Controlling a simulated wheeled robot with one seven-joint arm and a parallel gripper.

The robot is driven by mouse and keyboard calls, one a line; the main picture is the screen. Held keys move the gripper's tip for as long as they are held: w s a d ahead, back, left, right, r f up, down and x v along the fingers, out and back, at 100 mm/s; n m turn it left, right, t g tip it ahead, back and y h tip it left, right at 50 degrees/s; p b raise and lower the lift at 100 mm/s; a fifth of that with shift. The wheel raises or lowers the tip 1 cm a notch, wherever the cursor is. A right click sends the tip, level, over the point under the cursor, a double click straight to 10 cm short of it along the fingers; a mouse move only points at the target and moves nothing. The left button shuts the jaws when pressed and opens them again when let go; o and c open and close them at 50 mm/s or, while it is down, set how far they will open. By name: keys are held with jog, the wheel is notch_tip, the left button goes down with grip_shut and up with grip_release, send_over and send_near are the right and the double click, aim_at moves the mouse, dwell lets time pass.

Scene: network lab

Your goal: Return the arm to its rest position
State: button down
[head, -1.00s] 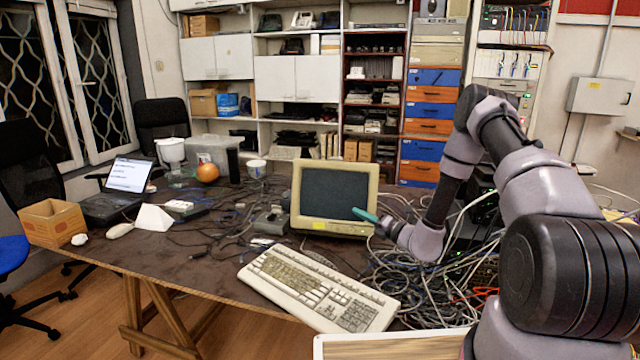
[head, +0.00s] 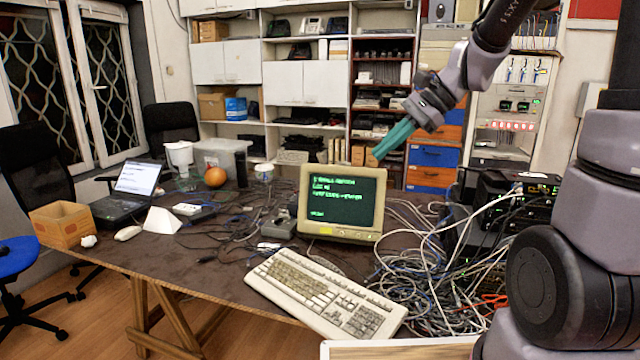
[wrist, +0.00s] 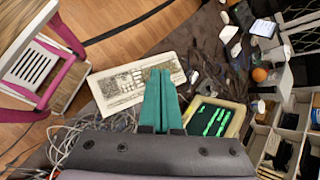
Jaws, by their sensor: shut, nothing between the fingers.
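My gripper (head: 391,143) is raised in the air above and just right of the monitor in the head view, its teal fingers together and empty, pointing down and left. In the wrist view the fingers of my gripper (wrist: 160,85) are side by side, with the keyboard and monitor beyond them. The beige monitor (head: 302,222) stands on the dark table; it also shows in the wrist view (wrist: 237,121). Its screen is lit with green text. My arm is raised at the right of the head view.
The table (head: 200,255) holds a beige keyboard (head: 318,293), a cable heap (head: 440,260), black network gear (head: 515,200), a laptop (head: 125,205), a cardboard box (head: 62,225) and an orange ball (head: 215,176). Shelves (head: 300,80) stand behind. The air around my gripper looks clear.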

jog(key=s+d+r+n+t+h, duration=0.6)
jog(key=s+d+r+n, duration=0.1)
jog(key=s+d, duration=0.4)
jog(key=shift+d+r+n+h, duration=0.2)
jog(key=shift+r+n+h, duration=0.1)
jog(key=shift+r+h, duration=0.1)
jog(key=c, duration=1.5)
grip_release()
jog(key=shift+c, duration=0.2)
